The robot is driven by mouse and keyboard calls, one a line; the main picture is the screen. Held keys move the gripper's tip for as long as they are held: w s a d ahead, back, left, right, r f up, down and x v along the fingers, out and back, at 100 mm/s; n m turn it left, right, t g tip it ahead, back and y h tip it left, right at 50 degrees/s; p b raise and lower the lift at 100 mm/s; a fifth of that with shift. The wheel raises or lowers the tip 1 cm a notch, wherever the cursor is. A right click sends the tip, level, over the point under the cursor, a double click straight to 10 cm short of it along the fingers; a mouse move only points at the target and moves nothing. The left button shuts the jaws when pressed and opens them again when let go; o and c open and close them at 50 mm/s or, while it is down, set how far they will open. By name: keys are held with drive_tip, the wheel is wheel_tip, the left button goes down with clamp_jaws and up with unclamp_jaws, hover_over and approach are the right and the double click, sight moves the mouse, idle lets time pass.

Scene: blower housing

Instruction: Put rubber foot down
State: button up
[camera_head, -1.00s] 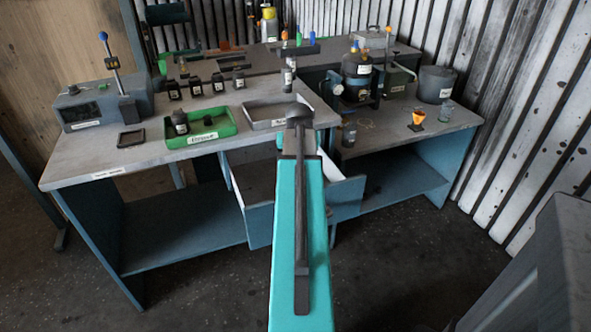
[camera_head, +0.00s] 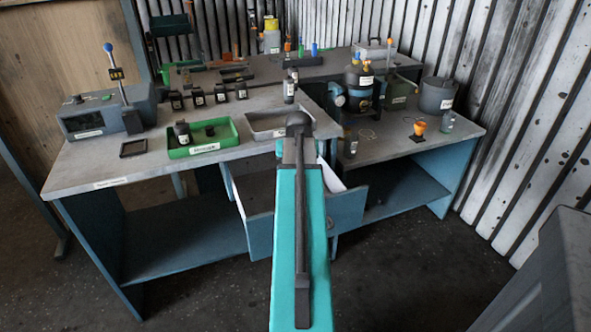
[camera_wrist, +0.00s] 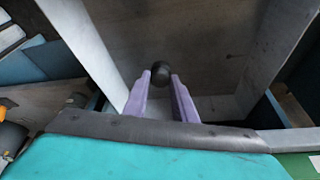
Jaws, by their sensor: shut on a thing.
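The rubber foot (camera_wrist: 161,70) is a small dark rounded piece between the fingertips of my gripper (camera_wrist: 160,77) in the wrist view. The two purple fingers are closed on it from both sides. The foot is over the inside of an open drawer (camera_wrist: 83,42), whose pale walls run along both sides. I cannot tell the height of the foot above the drawer floor. In the head view, my teal arm hides the gripper and the foot, and the open drawer (camera_head: 346,207) shows behind the arm.
On the bench, a green labelled tray (camera_head: 203,150) holds dark items, and a grey tray (camera_head: 266,134) stands beside it. A grey box with a lever (camera_head: 87,118) is at left. The blower housing (camera_head: 358,85) stands at the back right. A grey body (camera_head: 545,280) fills the lower right.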

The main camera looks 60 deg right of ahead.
drive_tip(key=w+a+r+n+t+y, duration=0.1)
drive_tip(key=w+a+r+n, duration=0.2)
drive_tip(key=w+a, duration=0.9)
drive_tip(key=w+a+r+n+y, duration=0.1)
drive_tip(key=w+a+r+n, duration=0.15)
drive_tip(key=w+a, duration=1)
drive_tip(key=w+a+r+n+y, duration=0.1)
drive_tip(key=a+r+n, duration=0.1)
drive_tip(key=a, duration=1.4)
drive_tip(key=w+a+r+n, duration=0.2)
drive_tip(key=a+r+n, duration=0.1)
drive_tip(key=a, duration=1.4)
drive_tip(key=shift+w+a+t+y, duration=0.25)
drive_tip(key=shift+a+t+y, duration=0.05)
drive_tip(key=shift+y, duration=0.1)
